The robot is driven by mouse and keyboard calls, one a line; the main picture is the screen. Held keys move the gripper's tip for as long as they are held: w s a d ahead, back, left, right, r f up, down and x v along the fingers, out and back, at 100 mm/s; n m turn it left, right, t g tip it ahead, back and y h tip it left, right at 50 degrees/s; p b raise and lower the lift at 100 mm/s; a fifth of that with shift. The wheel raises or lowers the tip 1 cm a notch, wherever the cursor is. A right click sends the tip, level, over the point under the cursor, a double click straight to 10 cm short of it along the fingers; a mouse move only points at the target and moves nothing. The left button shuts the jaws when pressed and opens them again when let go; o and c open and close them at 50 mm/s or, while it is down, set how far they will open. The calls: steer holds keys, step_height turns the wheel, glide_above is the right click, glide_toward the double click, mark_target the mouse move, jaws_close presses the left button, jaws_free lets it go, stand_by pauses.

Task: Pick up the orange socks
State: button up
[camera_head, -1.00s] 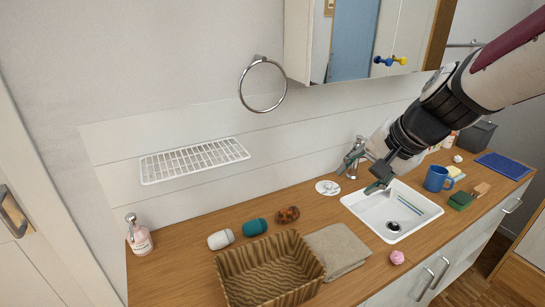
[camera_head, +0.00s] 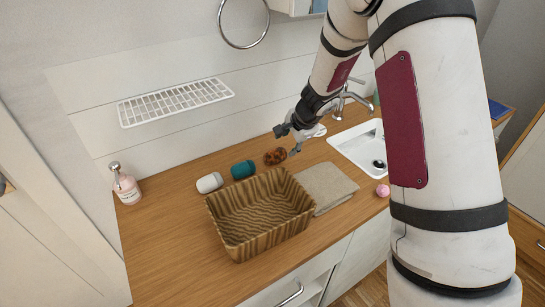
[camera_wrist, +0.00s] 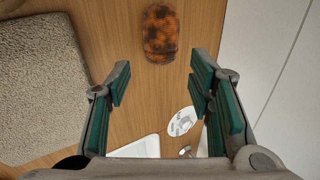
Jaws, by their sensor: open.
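The orange socks (camera_head: 275,156), a rolled bundle with dark mottling, lie on the wooden counter behind the wicker basket. In the wrist view the socks (camera_wrist: 160,33) lie at the top middle, beyond the fingertips. My gripper (camera_head: 287,142) is just to the right of the socks and partly overlaps them in the head view.
A teal roll (camera_head: 243,170) and a white roll (camera_head: 209,183) lie left of the socks. The basket (camera_head: 260,247) and a folded beige towel (camera_head: 328,187) are in front. The sink (camera_head: 352,145) is to the right. A white round dish (camera_wrist: 181,121) lies near the right finger.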

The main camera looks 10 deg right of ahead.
mark_target(280, 152)
steer(key=x, duration=0.8)
steer(key=shift+w+a, duration=0.1)
steer(key=shift+w, duration=0.05)
steer(key=c, duration=0.9)
